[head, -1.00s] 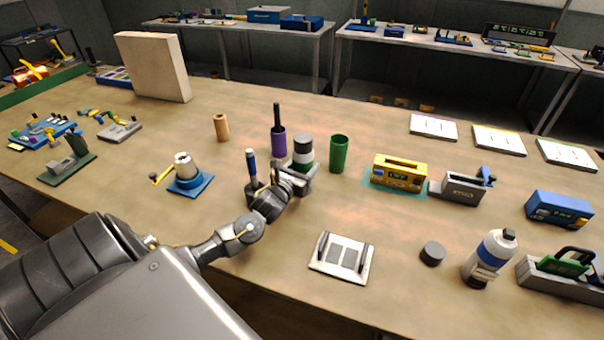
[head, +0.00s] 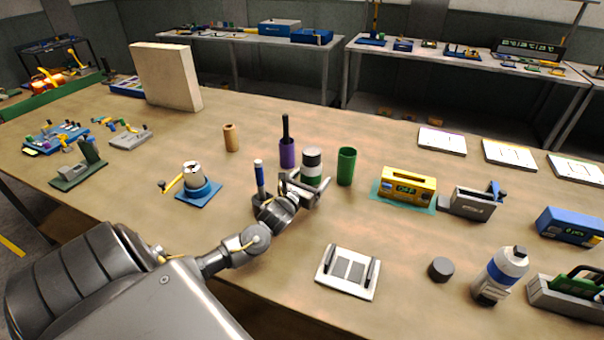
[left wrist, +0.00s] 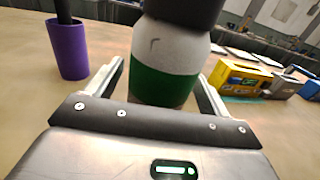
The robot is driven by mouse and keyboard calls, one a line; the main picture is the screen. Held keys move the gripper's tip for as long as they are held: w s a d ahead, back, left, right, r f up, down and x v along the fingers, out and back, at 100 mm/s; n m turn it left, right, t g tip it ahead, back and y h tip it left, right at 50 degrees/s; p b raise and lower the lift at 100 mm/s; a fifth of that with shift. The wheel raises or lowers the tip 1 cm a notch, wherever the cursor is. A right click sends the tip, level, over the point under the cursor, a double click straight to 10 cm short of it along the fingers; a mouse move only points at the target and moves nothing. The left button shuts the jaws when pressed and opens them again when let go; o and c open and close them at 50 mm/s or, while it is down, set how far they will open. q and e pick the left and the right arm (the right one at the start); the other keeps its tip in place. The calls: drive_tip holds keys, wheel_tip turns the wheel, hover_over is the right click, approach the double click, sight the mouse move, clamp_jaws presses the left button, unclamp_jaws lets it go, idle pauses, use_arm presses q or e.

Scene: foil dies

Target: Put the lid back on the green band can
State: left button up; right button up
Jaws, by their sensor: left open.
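The green band can (head: 311,178) stands upright on the table, white above with a green band below. My left gripper (head: 310,182) is open low at the can, with one finger on each side of the green band (left wrist: 165,84). Whether the fingers touch it I cannot tell. A loose dark round disc (head: 441,269) lies on the table at the right front. My right gripper is out of view.
A purple cup (head: 287,154) with a dark handle, a blue-handled tool (head: 260,178) and a green cup (head: 346,166) stand close around the can. A yellow device (head: 408,187) is to the right. A blue-banded bottle (head: 500,273) and a white fixture (head: 347,272) stand in front.

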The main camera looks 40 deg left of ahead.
use_arm(q)
drive_tip(key=s, duration=0.3)
drive_tip(key=s+d+b, duration=0.1)
drive_tip(key=s, duration=0.3)
drive_tip(key=s+d, duration=0.1)
drive_tip(key=s, duration=0.2)
drive_tip(key=shift+s+f+b, duration=0.1)
drive_tip(key=shift+s+b, duration=0.15)
drive_tip(key=shift+b, duration=0.15)
drive_tip(key=shift+s, duration=0.65)
drive_tip(key=shift+w+d, duration=0.1)
